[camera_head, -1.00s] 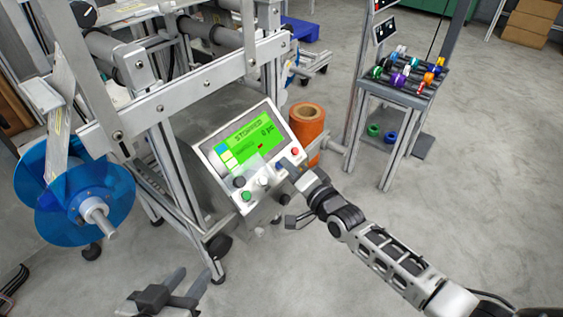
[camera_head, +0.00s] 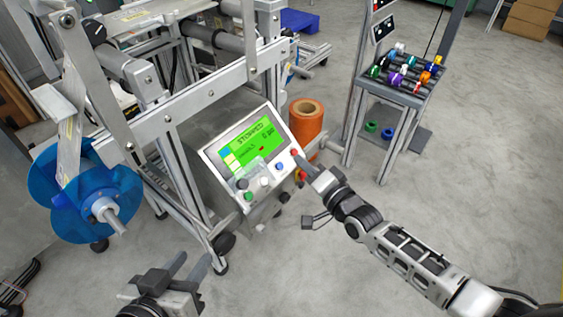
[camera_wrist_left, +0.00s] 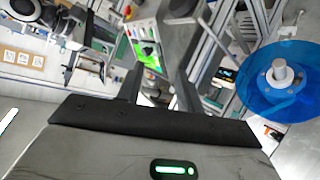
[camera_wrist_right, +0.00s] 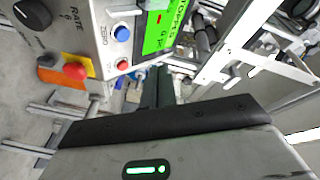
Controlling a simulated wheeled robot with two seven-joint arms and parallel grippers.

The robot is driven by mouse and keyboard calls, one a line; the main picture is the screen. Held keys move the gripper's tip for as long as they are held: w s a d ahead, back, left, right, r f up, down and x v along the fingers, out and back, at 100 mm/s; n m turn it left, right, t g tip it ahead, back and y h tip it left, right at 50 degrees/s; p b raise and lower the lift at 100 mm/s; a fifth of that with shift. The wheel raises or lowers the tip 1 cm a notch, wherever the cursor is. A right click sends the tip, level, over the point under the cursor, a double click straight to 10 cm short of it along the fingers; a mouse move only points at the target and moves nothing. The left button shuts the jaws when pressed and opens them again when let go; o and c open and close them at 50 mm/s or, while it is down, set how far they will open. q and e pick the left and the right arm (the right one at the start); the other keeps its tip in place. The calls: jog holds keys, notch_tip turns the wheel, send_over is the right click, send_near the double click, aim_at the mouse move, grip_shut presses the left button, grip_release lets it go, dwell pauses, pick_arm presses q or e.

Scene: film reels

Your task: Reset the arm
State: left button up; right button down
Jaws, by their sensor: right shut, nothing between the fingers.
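The control panel (camera_head: 212,152) stands tilted on the machine frame, with a green screen (camera_head: 256,142) reading "STOPPED" and "0 pc". Its red button (camera_head: 294,152), blue button (camera_head: 279,167), white button (camera_head: 265,181) and green button (camera_head: 248,196) are visible. My right gripper (camera_head: 303,161) is shut and empty at the panel's right edge, close to the red button; I cannot tell whether it touches. It also shows shut in the right wrist view (camera_wrist_right: 157,88). My left gripper (camera_head: 190,264) is open and empty, low in front of the machine.
A red emergency knob (camera_wrist_right: 75,71) and a black rate dial (camera_wrist_right: 32,14) sit on the panel's side. A blue reel (camera_head: 62,192) is at the left, an orange roll (camera_head: 307,122) behind the panel. A rack (camera_head: 392,92) with coloured spools stands right.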

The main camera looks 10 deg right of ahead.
dwell(0.6)
